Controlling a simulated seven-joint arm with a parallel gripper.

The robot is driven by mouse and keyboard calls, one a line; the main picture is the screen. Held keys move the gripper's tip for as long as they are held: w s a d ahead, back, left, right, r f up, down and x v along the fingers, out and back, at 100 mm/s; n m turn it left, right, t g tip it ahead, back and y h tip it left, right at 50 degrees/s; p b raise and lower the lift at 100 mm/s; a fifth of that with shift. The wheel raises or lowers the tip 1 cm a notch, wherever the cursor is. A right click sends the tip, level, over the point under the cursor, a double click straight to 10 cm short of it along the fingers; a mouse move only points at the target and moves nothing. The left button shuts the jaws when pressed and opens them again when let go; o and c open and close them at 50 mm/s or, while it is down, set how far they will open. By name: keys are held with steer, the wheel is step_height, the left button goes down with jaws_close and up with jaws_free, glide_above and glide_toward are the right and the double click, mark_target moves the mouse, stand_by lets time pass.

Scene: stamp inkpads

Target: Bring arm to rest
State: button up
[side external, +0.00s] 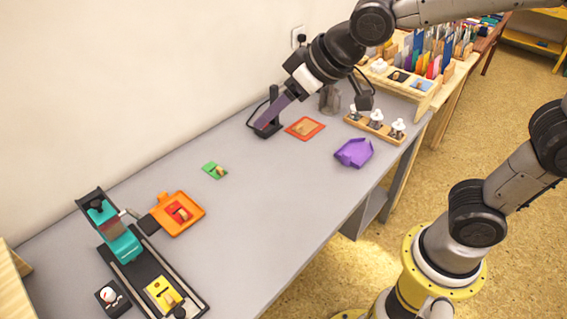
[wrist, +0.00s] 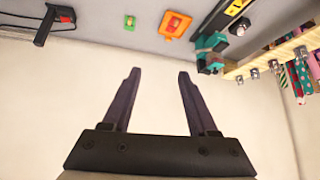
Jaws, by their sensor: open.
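My gripper (side external: 263,123) hangs over the far part of the grey table in the side view, its dark purple fingers pointing down and left. In the wrist view my gripper (wrist: 158,74) is open, with nothing between its fingers and the pale wall behind them. An orange tray with a red piece (side external: 180,214) lies on the table; the tray also shows in the wrist view (wrist: 165,29). A small green pad (side external: 215,170) lies apart from it. A flat orange-red pad (side external: 305,128) lies right of my gripper.
A purple tray (side external: 354,153) and a wooden rack of white-topped stamps (side external: 377,125) are at the right. A black stand (side external: 273,100) is behind my fingers.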

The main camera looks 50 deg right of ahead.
steer(key=s+d+r+m+h, duration=0.1)
steer(key=s+d+r+m, duration=0.1)
steer(key=s+d, duration=0.55)
steer(key=s+d+f+g, duration=0.1)
steer(key=s+d+f, duration=0.1)
steer(key=s, duration=0.3)
steer(key=s+d+f+h, duration=0.1)
steer(key=s+d+f, duration=0.1)
steer(key=s, duration=0.4)
steer(key=shift+s+f+m+g, duration=0.3)
steer(key=shift+f+g, duration=0.1)
steer(key=shift+f, duration=0.5)
